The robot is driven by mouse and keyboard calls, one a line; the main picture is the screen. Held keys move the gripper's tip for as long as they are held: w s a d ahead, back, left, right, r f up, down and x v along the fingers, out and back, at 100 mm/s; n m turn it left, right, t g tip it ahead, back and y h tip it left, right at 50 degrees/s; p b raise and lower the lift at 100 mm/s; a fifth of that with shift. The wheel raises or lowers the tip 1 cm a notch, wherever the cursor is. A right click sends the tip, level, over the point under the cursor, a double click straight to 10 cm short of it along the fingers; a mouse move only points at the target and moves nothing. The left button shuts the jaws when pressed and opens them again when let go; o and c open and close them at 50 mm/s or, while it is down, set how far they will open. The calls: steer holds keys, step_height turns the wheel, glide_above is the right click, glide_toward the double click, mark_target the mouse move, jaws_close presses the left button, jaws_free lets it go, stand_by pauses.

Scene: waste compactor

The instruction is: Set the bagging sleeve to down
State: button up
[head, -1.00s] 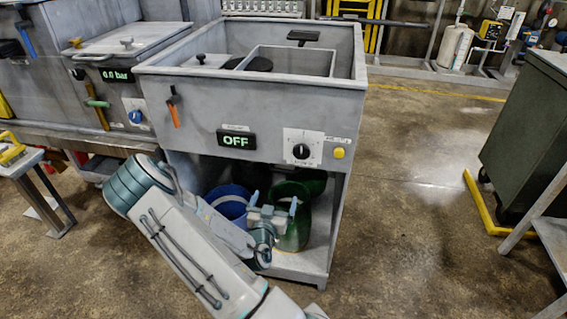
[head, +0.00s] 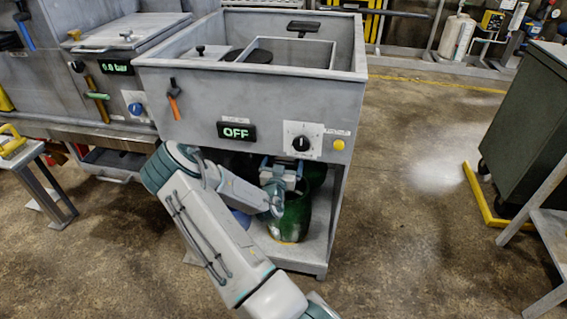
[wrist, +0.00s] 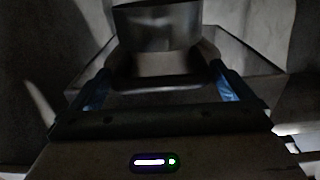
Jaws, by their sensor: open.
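My gripper (head: 281,168) is open under the grey cabinet (head: 262,95), in its open lower bay, just below the OFF display. In the wrist view my gripper (wrist: 162,62) has its two fingers spread to either side. A dark grey metal piece with a rounded lower rim (wrist: 158,28) hangs ahead of and between the fingertips. It may be the bagging sleeve, but the picture is too dark to be sure. I cannot tell whether the fingers touch it. In the head view the sleeve is not visible; the cabinet front and my arm hide that area.
A green bucket (head: 293,218) stands on the lower shelf just below my gripper, with a blue bucket (head: 240,220) mostly hidden behind my arm. The cabinet front has an OFF display (head: 236,131), a black dial (head: 301,144) and a yellow button (head: 339,145).

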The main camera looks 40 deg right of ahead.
steer(key=shift+d, duration=0.1)
steer(key=c, duration=1)
step_height(320, 180, down, 19)
steer(key=b, duration=1.6)
steer(key=shift+f, duration=0.1)
steer(key=o, duration=1)
steer(key=p+v, duration=0.1)
steer(key=v, duration=1.3)
steer(key=shift+p, duration=0.3)
steer(key=shift+w, duration=0.1)
